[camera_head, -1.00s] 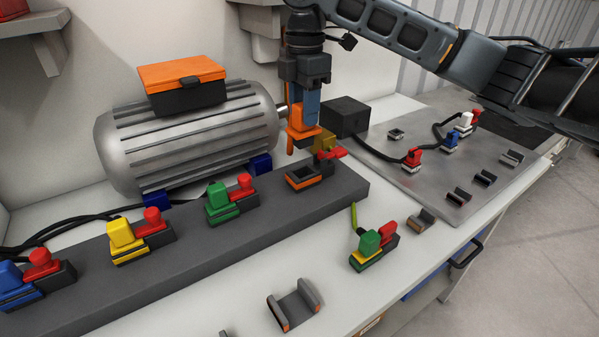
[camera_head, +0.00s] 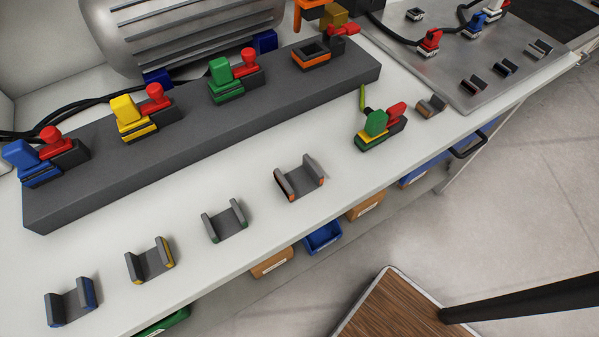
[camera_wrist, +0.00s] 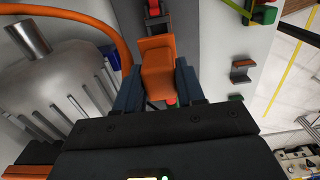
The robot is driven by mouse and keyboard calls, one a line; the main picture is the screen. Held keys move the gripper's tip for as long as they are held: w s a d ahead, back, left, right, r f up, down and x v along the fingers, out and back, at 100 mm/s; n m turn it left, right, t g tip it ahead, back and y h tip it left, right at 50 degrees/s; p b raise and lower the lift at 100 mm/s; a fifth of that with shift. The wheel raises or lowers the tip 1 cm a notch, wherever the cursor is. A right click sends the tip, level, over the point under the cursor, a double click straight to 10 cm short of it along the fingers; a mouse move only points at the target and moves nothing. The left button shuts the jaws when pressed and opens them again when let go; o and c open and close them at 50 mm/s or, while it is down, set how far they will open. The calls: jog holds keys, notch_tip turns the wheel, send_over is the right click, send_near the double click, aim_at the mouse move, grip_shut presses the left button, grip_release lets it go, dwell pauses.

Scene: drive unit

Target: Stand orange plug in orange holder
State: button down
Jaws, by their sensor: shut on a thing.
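My gripper (camera_wrist: 158,82) is shut on the orange plug (camera_wrist: 157,62), with one blue finger on each side of it in the wrist view. In the head view the plug (camera_head: 312,10) shows at the top edge, above and apart from the orange-rimmed socket (camera_head: 311,55); the gripper itself is out of that picture. The orange holder (camera_head: 300,178), a grey cradle with orange edges, stands empty on the white bench in front of the grey block.
The grey block (camera_head: 205,140) carries blue, yellow and green plugs beside red levers. Blue (camera_head: 72,302), yellow (camera_head: 150,260) and green (camera_head: 224,220) cradles stand empty along the bench. A green-yellow plug unit (camera_head: 380,125) stands right of the orange holder. A motor (camera_head: 180,30) is behind.

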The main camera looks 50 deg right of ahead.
jog(key=shift+a, duration=0.1)
jog(key=s+a+p, duration=0.3)
jog(key=s+a, duration=0.5)
jog(key=a, duration=0.3)
jog(key=s+a+p, duration=0.3)
jog(key=s+a, duration=0.5)
jog(key=a, duration=0.2)
jog(key=shift+s+a, duration=0.3)
jog(key=shift+a, duration=0.1)
dwell(0.3)
dwell(0.4)
notch_tip(320, 180, down, 8)
jog(key=b, duration=0.6)
jog(key=shift+r, duration=0.25)
dwell(0.3)
jog(key=shift+f+b, duration=1.4)
jog(key=shift+b, duration=0.05)
jog(key=shift+f, duration=0.2)
dwell(0.7)
jog(key=shift+f+b, duration=1.6)
jog(key=shift+f, duration=0.2)
